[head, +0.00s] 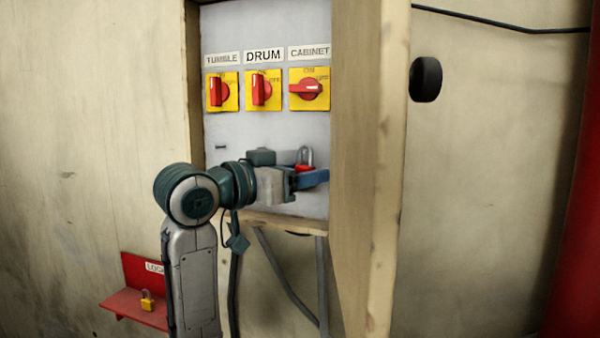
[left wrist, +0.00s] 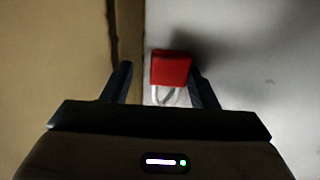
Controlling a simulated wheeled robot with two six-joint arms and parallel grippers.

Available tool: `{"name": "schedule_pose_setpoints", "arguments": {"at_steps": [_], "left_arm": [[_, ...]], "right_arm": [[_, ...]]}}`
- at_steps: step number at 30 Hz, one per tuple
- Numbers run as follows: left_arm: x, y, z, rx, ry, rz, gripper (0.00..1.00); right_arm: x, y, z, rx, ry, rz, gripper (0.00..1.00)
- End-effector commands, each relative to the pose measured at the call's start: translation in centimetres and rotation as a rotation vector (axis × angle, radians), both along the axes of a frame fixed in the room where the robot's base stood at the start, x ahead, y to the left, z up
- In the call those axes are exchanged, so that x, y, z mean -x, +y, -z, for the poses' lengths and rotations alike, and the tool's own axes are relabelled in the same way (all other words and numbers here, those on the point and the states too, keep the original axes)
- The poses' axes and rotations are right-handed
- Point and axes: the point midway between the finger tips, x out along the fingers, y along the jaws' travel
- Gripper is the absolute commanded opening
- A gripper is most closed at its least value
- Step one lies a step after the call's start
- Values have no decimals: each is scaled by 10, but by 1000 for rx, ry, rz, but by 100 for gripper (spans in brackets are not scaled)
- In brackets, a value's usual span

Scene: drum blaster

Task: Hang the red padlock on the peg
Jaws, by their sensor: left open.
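The red padlock (head: 304,162) has a grey shackle pointing up. It is in front of the grey panel, partly hidden by my left gripper in the head view. My left gripper (head: 318,178) is open around it. In the left wrist view, the padlock's red body (left wrist: 171,68) shows between the fingertips of my left gripper (left wrist: 159,67), close to the right finger and apart from the left one. I cannot tell whether a finger touches it or what supports it. I cannot make out the peg for certain. My right gripper is not in view.
The grey panel (head: 270,125) carries three yellow switches with red handles, the DRUM one (head: 262,91) in the middle. A wooden post (head: 385,170) stands close to the right of my gripper.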

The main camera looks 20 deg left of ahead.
Motion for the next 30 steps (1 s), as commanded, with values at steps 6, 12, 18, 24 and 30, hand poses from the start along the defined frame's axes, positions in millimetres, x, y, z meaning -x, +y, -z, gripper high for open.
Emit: {"name": "schedule_pose_setpoints", "arguments": {"at_steps": [6, 12, 18, 24, 30], "left_arm": [[-1, 2, -4, 1, -10, -7, 61], [-1, 2, -5, 2, -11, -8, 61], [-1, 2, -6, 2, -13, -8, 61], [1, 4, -5, 1, -13, -10, 61], [23, 15, -1, -2, -17, -10, 61]], "right_arm": [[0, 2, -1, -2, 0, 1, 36], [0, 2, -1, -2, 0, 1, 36], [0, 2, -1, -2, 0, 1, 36], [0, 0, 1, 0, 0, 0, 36], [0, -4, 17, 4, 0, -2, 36]]}}
